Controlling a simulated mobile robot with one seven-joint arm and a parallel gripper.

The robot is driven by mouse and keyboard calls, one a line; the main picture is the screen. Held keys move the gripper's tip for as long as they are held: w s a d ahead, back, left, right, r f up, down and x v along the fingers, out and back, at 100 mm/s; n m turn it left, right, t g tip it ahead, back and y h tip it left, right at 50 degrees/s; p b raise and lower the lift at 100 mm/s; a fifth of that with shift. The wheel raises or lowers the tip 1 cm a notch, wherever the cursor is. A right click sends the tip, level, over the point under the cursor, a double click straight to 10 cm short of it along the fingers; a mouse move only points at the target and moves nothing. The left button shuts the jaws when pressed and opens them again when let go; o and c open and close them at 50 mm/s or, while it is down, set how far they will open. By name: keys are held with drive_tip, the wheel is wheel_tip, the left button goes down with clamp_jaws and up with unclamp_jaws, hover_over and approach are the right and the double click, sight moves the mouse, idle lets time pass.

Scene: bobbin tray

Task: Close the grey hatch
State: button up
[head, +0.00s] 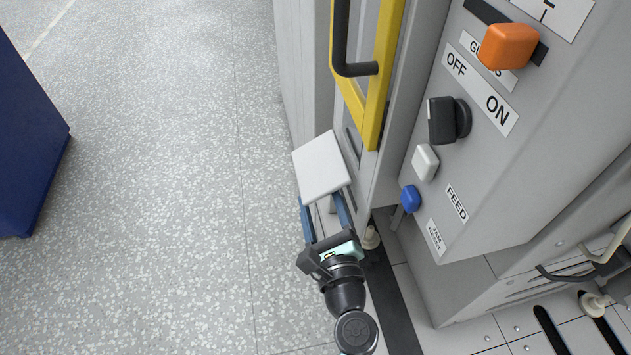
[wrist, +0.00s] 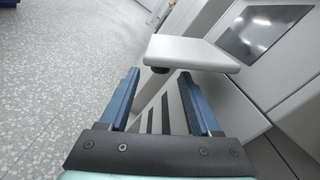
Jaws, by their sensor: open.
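The grey hatch (head: 322,166) is a light, flat square panel. It stands out from the side of the machine, swung open, below the yellow-framed door. In the wrist view the hatch (wrist: 192,52) shows edge-on ahead of the fingers, with a small dark round part (wrist: 160,70) under its near side. My gripper (head: 320,202) is open and empty, its blue fingers spread just on the near side of the hatch. In the wrist view my gripper (wrist: 158,76) points at the hatch's near edge. Whether a fingertip touches the hatch I cannot tell.
A control panel with an orange knob (head: 508,46), black switch (head: 447,120) and blue button (head: 410,198) is to the right.

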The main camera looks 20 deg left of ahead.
sight(315, 182)
drive_tip(key=shift+b+x, duration=0.3)
drive_tip(key=shift+x, duration=1.95)
clamp_jaws()
